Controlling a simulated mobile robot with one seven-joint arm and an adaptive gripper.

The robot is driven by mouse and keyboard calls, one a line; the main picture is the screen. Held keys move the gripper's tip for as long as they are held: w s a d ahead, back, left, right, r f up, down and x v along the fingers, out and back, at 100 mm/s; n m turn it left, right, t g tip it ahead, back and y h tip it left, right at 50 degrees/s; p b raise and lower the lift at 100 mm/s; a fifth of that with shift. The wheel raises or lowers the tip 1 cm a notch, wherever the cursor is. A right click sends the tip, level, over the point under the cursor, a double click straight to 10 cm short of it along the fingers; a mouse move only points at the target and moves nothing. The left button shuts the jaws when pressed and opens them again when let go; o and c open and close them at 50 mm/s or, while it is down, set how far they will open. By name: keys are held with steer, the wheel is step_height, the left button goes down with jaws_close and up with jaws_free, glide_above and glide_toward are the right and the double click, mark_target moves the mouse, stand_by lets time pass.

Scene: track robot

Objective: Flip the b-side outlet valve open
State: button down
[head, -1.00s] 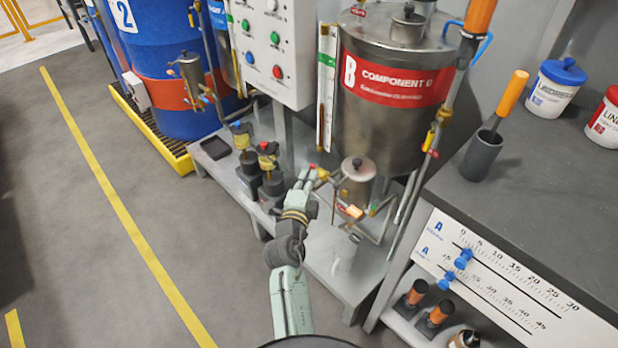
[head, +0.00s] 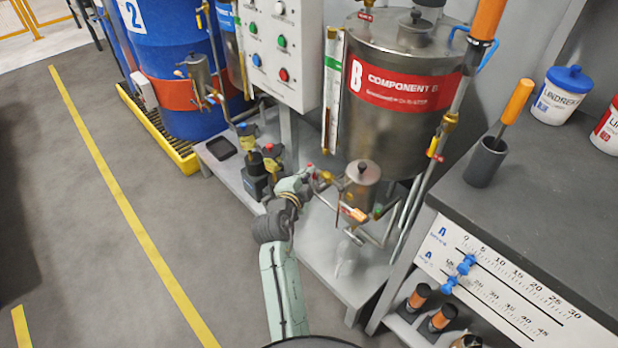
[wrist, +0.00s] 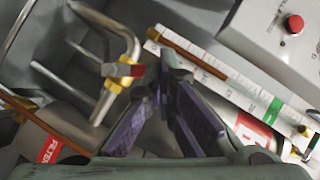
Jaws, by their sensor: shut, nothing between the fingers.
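The B component tank (head: 385,120) stands behind a small steel pot (head: 362,188) with valves and pipes around it. A small red handle (head: 310,167) sits at the pipe left of the pot, and an orange handle (head: 356,214) is below the pot. I cannot tell which one is the B-side outlet valve. My gripper (head: 304,182) is shut and empty, left of the pot. In the wrist view, my gripper (wrist: 163,68) has its purple-padded fingers beside a red handle (wrist: 124,70) with a yellow collar on a bent pipe. Contact is unclear.
A control box (head: 275,45) with buttons hangs above left, and a white level scale (head: 332,90) stands beside the tank. Dark pumps (head: 256,175) are left of my gripper. A grey bench (head: 545,190) is at right; open floor (head: 90,250) lies left.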

steer(key=w+a+f+n+g+h, duration=0.1)
steer(key=n+g, duration=0.1)
steer(key=w+a+f+n+g+h, duration=0.1)
steer(key=n, duration=0.1)
steer(key=shift+w+a+f+g, duration=0.1)
steer(key=shift+f+g, duration=0.1)
steer(key=shift+g, duration=0.2)
steer(key=shift+f, duration=0.1)
stand_by(0.3)
steer(key=shift+s+d+f, duration=0.25)
steer(key=shift+s+d, duration=0.25)
steer(key=shift+r, duration=0.1)
